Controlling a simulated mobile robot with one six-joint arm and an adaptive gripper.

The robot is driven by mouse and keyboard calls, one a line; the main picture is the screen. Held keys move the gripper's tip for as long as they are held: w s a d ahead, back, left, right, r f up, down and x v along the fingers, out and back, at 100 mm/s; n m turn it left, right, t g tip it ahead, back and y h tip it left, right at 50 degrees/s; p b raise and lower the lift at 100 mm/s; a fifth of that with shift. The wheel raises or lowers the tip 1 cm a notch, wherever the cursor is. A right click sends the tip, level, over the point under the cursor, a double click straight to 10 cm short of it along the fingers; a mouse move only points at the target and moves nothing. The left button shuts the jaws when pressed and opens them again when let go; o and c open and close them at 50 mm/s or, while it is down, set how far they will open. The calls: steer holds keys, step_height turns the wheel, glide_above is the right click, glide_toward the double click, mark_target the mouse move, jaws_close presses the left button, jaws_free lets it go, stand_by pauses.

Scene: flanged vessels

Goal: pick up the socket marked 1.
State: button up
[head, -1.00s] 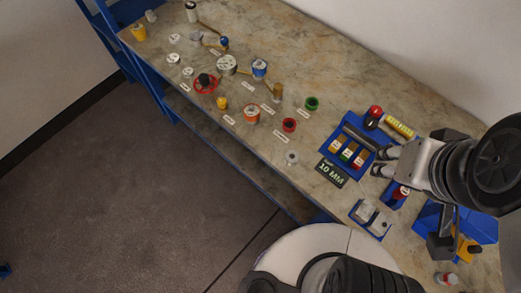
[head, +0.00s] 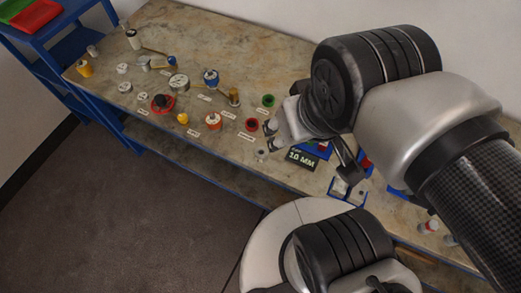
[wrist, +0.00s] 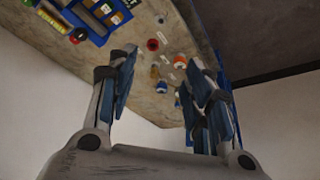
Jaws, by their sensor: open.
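My gripper (head: 269,136) is open and empty above the workbench in the head view. Its two spread fingers also show in the wrist view (wrist: 162,65), with nothing between them. A blue tray (wrist: 99,39) lies at the upper left of the wrist view, cut by the frame edge. It holds small pieces with pale labels, too small to read, so I cannot tell which socket is marked 1. In the head view my arm hides most of this tray. A dark sign reading 10 MM (head: 303,158) shows just below my gripper.
A grey-lidded blue tray (head: 340,188) sits near the front edge. A wall stands behind.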

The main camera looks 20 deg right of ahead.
steer(key=o, duration=0.3)
steer(key=shift+w+f, duration=0.15)
steer(key=shift+w, duration=0.1)
steer(key=shift+o, duration=0.3)
steer(key=w+f+n+g, duration=0.2)
steer(key=w+f+n, duration=0.1)
steer(key=w+f, duration=0.2)
steer(key=w, duration=0.2)
steer(key=shift+w+f+n, duration=0.15)
steer(key=shift+w+n, duration=0.2)
steer(key=shift+n, duration=0.05)
steer(key=n+g, duration=0.3)
steer(key=n, duration=0.2)
glide_above(261, 153)
steer(key=s, duration=0.2)
step_height(261, 153, down, 15)
step_height(261, 153, down, 11)
steer(key=b, duration=0.3)
steer(key=shift+a+b, duration=0.15)
steer(key=shift+b, duration=0.2)
steer(key=shift+w+f+b, duration=0.2)
steer(key=shift+f+b, duration=0.25)
steer(key=shift+f, duration=0.6)
steer(key=shift+w+f+b, duration=0.15)
steer(key=shift+f+b, duration=0.35)
steer(key=shift+f, duration=0.55)
steer(key=shift+w+f+b, duration=0.2)
steer(key=shift+f+b, duration=0.25)
steer(key=shift+f, duration=0.6)
